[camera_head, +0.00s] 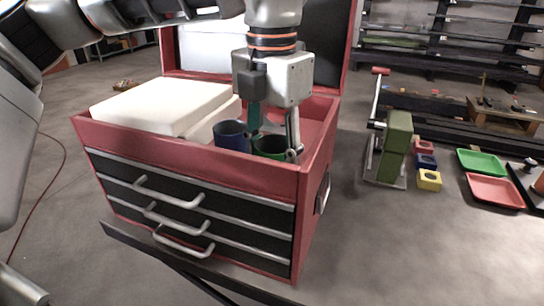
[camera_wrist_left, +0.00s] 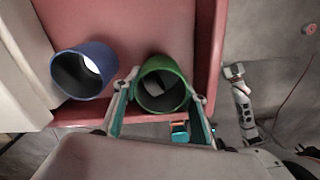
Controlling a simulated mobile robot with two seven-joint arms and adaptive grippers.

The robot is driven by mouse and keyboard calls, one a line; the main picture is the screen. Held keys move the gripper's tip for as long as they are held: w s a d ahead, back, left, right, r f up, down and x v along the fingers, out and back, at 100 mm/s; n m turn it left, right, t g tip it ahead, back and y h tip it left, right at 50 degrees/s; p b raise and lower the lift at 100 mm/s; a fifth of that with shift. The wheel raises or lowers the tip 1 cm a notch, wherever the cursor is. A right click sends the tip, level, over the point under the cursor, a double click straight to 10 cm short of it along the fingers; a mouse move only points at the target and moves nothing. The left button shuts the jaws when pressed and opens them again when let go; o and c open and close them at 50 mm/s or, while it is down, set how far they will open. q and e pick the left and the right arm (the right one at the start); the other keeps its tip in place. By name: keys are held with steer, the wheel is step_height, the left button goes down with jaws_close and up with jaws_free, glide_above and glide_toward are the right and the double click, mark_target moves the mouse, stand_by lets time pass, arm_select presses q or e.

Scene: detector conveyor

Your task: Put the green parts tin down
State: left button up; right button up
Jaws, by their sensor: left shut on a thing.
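The green parts tin (camera_head: 270,149) is an open cylinder at the front right corner of the red tool chest (camera_head: 185,150), its lower part hidden behind the front wall. My left gripper (camera_head: 272,135) comes down from above and is shut on it. In the left wrist view the green tin (camera_wrist_left: 163,68) sits between the two fingers of the left gripper (camera_wrist_left: 160,100), its mouth facing the camera. Whether its base touches the chest floor is hidden. A blue tin (camera_head: 231,136) stands just left of it, apart from it in the left wrist view (camera_wrist_left: 84,72). My right gripper is not in view.
A cream box (camera_head: 160,103) fills the chest's left side. The raised lid stands behind. To the right are a green block with a lever (camera_head: 394,148), small coloured blocks (camera_head: 427,161), a green tray (camera_head: 481,162) and a red tray (camera_head: 494,190).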

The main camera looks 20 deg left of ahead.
arm_select(q)
steer(key=shift+f, duration=0.15)
steer(key=o, duration=0.9)
step_height(320, 180, up, 12)
steer(key=shift+r+p, duration=0.2)
steer(key=shift+p, duration=0.35)
